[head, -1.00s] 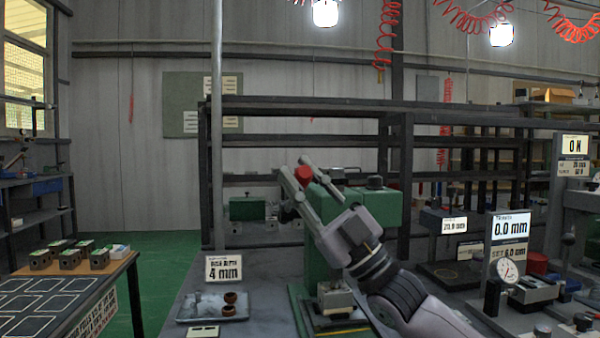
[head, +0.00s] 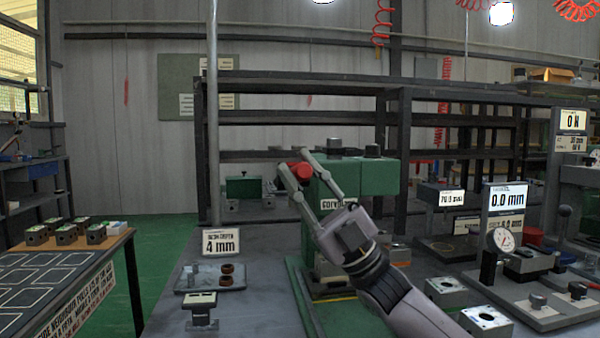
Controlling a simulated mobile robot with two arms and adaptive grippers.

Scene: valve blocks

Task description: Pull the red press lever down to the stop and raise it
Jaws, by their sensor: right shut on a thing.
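The red knob of the press lever (head: 303,173) shows in the head view at the left side of the green press body (head: 345,177). My right gripper (head: 294,164) reaches in from the lower right. Its two pale fingers lie on either side of the red knob and are shut on it. The rest of the lever is mostly hidden behind the fingers and the press. The lower part of the press is partly covered by my right gripper and wrist. My left gripper is not in view.
A grey tray (head: 210,279) with small brown parts and a "4 mm" sign (head: 221,241) stand left of the press. A gauge stand with a "0.0 mm" display (head: 506,206) stands to the right. Grey blocks (head: 486,318) lie near the front right.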

